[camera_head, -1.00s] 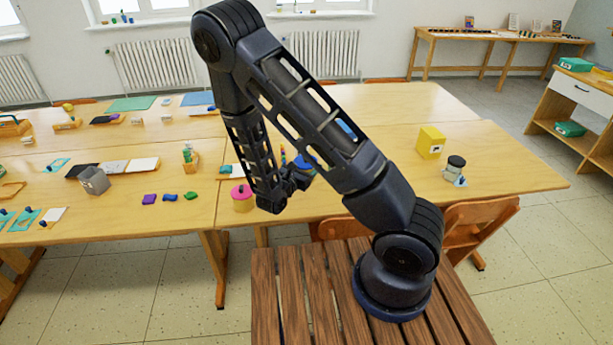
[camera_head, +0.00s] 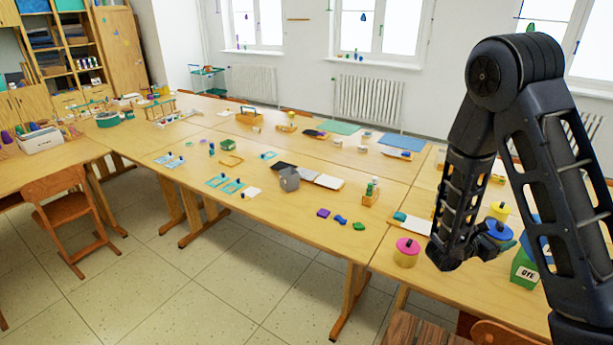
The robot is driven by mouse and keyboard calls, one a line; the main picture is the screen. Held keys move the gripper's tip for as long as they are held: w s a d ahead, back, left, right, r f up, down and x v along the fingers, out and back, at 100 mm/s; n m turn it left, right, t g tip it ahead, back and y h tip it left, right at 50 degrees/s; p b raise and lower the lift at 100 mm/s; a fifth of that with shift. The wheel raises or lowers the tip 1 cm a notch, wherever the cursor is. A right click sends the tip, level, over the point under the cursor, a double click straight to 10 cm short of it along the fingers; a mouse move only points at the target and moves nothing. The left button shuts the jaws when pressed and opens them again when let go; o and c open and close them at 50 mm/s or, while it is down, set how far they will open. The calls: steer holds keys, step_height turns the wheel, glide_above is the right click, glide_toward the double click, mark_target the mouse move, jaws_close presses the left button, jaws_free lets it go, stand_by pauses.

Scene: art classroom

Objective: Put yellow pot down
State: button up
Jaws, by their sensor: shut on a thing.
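My gripper (camera_head: 492,248) is low over the right table, next to several small pots. It is shut on the yellow pot, but the arm and the dark fingers hide the hold and most of what is in it. A yellow lid with a knob (camera_head: 499,210) shows just behind the gripper. A blue-lidded pot (camera_head: 497,232) shows right at the fingers; I cannot tell whether they touch it. A yellow pot with a pink lid (camera_head: 406,253) stands upright on the table to the left of the gripper.
A green box marked DYE (camera_head: 526,272) stands close to the right of the gripper. A white and teal item (camera_head: 412,222) lies behind the pink-lidded pot. Purple, blue and green pieces (camera_head: 340,220) and a grey container (camera_head: 289,179) are further left. The table front left of the pink-lidded pot is clear.

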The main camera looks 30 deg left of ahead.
steer(key=w+a+f+n+t+y, duration=0.1)
steer(key=w+a+n+y, duration=0.2)
steer(key=a, duration=0.8)
steer(key=w+a+n+t+y, duration=0.2)
steer(key=w+a+y, duration=0.15)
steer(key=a, duration=0.85)
steer(key=w+a+f+n+t+y, duration=0.1)
steer(key=w+a+n+y, duration=0.2)
steer(key=a, duration=0.8)
steer(key=s+a+r+n+g+y, duration=0.1)
steer(key=s+a+n+y, duration=0.2)
steer(key=a, duration=0.9)
steer(key=s+a+r+n+g+y, duration=0.1)
steer(key=s+a+r+n+y, duration=0.3)
steer(key=a, duration=0.9)
steer(key=s+a+f+g+y, duration=0.1)
steer(key=s+a+y, duration=0.35)
steer(key=a, duration=0.75)
steer(key=shift+y, duration=0.6)
steer(key=f, duration=0.6)
steer(key=w+f, duration=0.1)
steer(key=f, duration=0.6)
steer(key=w+f, duration=0.1)
steer(key=f, duration=0.5)
steer(key=shift+f, duration=0.25)
steer(key=shift+f, duration=0.1)
steer(key=o, duration=1.6)
steer(key=shift+d+f, duration=0.1)
